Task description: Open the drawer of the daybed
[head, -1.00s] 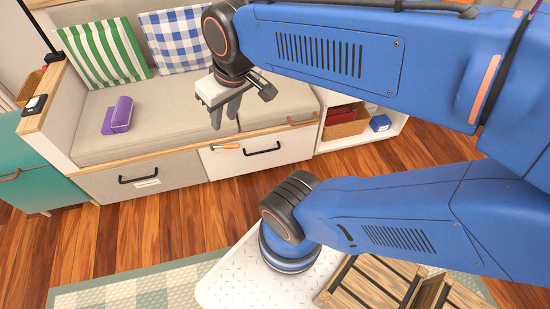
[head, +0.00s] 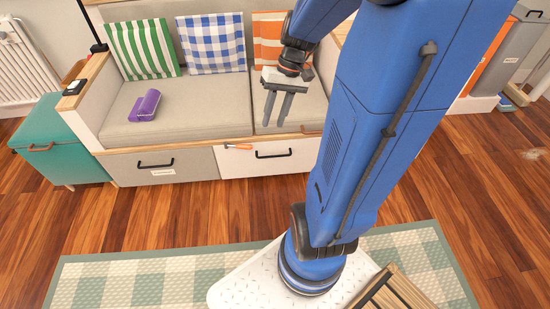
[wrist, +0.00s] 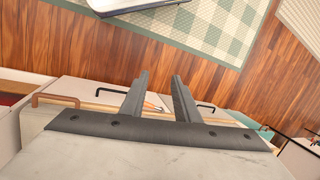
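The daybed (head: 110,115) has two drawer fronts below its seat, both looking shut. The left front (head: 195,165) is grey with a black handle (head: 155,164) and a small label. The right front (head: 235,165) is white with a black handle (head: 273,154); this handle also shows in the wrist view (wrist: 85,93). An orange-handled item (head: 238,147) shows at the white front's upper left edge. My gripper (head: 275,122) is open and empty, fingers pointing down, in front of the right seat cushion and above the white front's handle in the picture. No contact shows.
A purple roll (head: 145,105) lies on the left cushion. A teal chest (head: 60,155) stands left of the daybed. A copper-coloured handle (wrist: 55,98) shows in the wrist view. A checked rug (head: 110,285) and bare wood floor lie in front of the drawers.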

